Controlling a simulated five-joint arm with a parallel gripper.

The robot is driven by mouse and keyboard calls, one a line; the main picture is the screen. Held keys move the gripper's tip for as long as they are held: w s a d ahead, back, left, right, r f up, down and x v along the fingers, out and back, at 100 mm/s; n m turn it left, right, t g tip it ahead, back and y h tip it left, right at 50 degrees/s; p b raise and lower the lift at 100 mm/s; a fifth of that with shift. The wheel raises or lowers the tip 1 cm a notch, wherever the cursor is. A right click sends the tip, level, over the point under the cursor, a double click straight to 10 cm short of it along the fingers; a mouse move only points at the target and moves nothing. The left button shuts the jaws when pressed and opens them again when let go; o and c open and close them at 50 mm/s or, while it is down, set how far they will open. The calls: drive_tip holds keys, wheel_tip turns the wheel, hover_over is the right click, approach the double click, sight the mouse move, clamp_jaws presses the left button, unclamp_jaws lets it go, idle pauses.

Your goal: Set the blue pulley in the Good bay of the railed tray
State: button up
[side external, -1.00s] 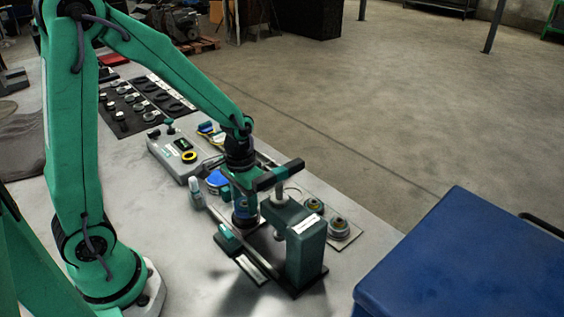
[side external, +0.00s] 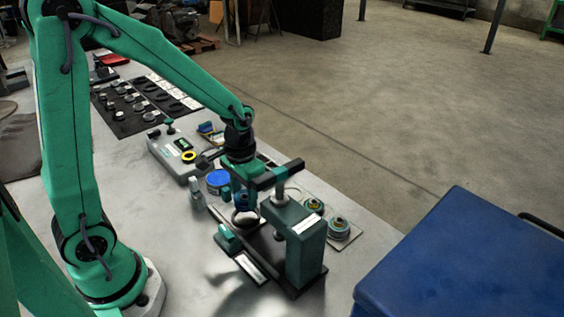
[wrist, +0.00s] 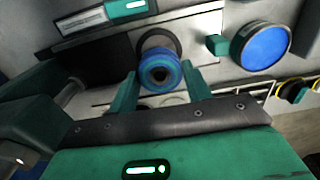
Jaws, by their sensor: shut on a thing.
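My gripper (side external: 241,200) is shut on the blue pulley (wrist: 160,72). In the wrist view, the pulley sits between the two green fingers, its dark centre hole facing the camera. In the side view the pulley (side external: 241,197) is small and partly hidden by the fingers, beside the green bench press (side external: 305,250). It appears to be held above a pale round seat (side external: 245,218) on the press's dark base. I cannot clearly make out the railed tray or its Good bay.
The press's dark handle (side external: 277,174) and column stand close to my gripper's right. Two pulley-like parts (side external: 340,227) sit on a plate right. A blue case (side external: 465,260) is at front right.

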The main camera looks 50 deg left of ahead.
drive_tip(key=w+a+r, duration=0.3)
drive_tip(key=w+a, duration=0.7)
drive_tip(key=w, duration=0.5)
drive_tip(key=shift+w+a, duration=0.35)
drive_tip(key=shift+a, duration=0.05)
drive_tip(key=shift+f, duration=3.1)
drive_tip(key=shift+f, duration=1.05)
drive_tip(key=o, duration=1)
drive_tip(key=shift+o, duration=0.7)
